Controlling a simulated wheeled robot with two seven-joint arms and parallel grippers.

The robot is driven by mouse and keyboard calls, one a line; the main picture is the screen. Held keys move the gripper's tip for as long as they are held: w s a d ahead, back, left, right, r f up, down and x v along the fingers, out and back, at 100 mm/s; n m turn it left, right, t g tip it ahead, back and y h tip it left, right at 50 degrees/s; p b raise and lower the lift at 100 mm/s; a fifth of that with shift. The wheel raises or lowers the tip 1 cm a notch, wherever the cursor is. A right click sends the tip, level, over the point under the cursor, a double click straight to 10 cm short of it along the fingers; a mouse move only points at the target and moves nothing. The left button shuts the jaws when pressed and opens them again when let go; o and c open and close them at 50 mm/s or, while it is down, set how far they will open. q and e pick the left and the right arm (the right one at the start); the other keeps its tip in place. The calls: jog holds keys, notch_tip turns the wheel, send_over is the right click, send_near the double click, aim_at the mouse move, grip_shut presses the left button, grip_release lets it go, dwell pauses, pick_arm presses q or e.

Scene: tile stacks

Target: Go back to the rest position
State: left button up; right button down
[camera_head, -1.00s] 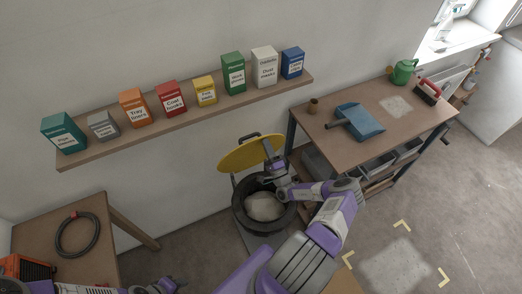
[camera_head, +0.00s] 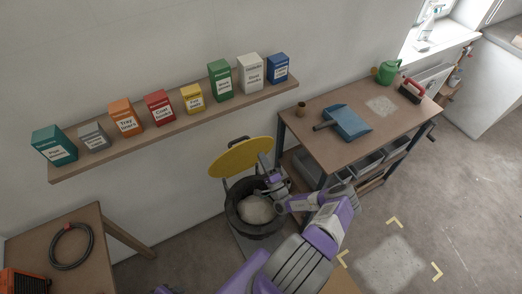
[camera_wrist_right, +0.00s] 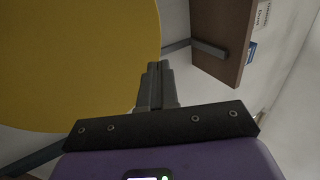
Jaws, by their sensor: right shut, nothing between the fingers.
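My right gripper (camera_wrist_right: 155,85) is shut and empty in the right wrist view, its two fingers together in front of the yellow lid (camera_wrist_right: 70,60). In the head view the right gripper (camera_head: 264,163) is at the right edge of the raised yellow lid (camera_head: 238,158), above the black bin (camera_head: 236,216); I cannot tell whether it touches the lid. A pale bag or filling (camera_head: 257,209) shows inside the bin. Only a small purple piece of my left arm shows at the bottom edge of the head view, and its fingers cannot be made out.
A wall shelf (camera_head: 185,122) carries several coloured boxes. A workbench (camera_head: 330,112) at the right holds a blue dustpan (camera_head: 348,123), a green watering can (camera_head: 388,72) and a red brush (camera_head: 410,91). A table (camera_head: 92,222) at the left holds a coiled cable (camera_head: 72,246). Floor is free at the right.

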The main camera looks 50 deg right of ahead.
jog(key=r+v, duration=0.1)
jog(key=v, duration=0.7)
jog(key=shift+s+r+b, duration=0.25)
jog(key=shift+s+b, duration=0.05)
jog(key=shift+s, duration=0.2)
jog(key=shift+a, duration=0.2)
